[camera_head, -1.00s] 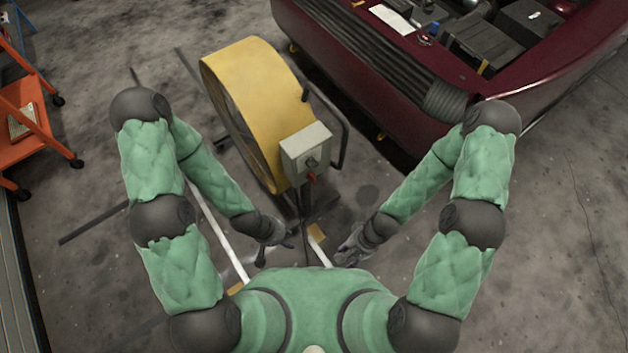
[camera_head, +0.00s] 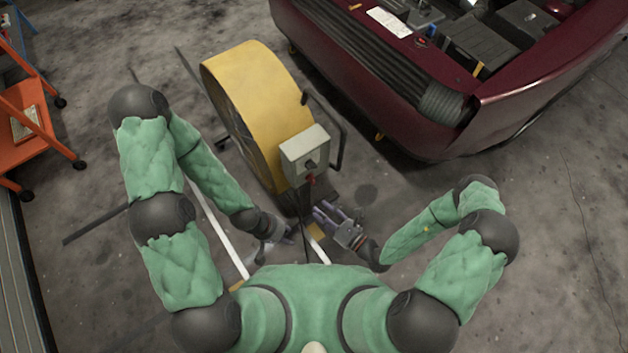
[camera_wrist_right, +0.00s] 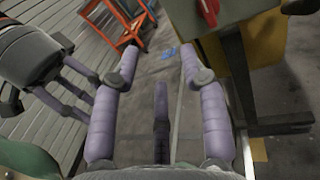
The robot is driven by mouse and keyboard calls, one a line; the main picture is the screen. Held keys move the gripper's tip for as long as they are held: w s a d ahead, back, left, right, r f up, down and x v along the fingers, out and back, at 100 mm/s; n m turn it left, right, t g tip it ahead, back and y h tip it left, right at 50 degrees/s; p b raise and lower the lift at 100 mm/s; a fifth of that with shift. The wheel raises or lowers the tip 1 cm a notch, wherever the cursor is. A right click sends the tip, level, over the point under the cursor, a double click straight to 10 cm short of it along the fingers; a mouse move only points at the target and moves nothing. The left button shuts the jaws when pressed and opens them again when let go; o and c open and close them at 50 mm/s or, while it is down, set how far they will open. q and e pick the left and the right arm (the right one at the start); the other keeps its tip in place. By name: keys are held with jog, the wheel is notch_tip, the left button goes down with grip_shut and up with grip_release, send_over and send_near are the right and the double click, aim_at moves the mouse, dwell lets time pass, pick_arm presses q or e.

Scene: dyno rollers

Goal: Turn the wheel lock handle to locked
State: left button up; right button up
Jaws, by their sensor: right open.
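A red handle-like part (camera_head: 310,180) sits under the grey control box (camera_head: 303,152) on the yellow drum fan (camera_head: 255,90). In the right wrist view a red part (camera_wrist_right: 209,9) shows at the top edge. I cannot tell for sure which part is the wheel lock handle. My right gripper (camera_head: 322,213) is below and slightly right of the box, apart from the red part. Its purple fingers (camera_wrist_right: 158,65) are spread and empty. My left gripper (camera_head: 288,235) is low, left of the right one; its fingers (camera_wrist_right: 80,85) show at the left of the wrist view, their opening unclear.
A dark red car (camera_head: 400,95) with its engine bay open stands right of the fan. An orange cart (camera_head: 30,125) is at the far left. A black tube handle (camera_head: 338,135) curves beside the box. Grey floor (camera_head: 560,220) is free at the right.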

aim_at(313, 182)
jog(key=shift+w+a+f+m+t+h+b, duration=0.15)
jog(key=shift+w+a+m+t+h+b, duration=0.3)
jog(key=shift+w, duration=1.35)
jog(key=shift+w+a+f+m+t+h+b, duration=0.1)
jog(key=shift+w+a+m+t+h, duration=0.35)
jog(key=shift+w, duration=1.4)
jog(key=shift+w+a+f+m+t+h+b, duration=0.25)
jog(key=shift+w+a+t+h, duration=0.35)
jog(key=shift+w, duration=1.2)
jog(key=shift+r, duration=0.1)
jog(key=c, duration=0.8)
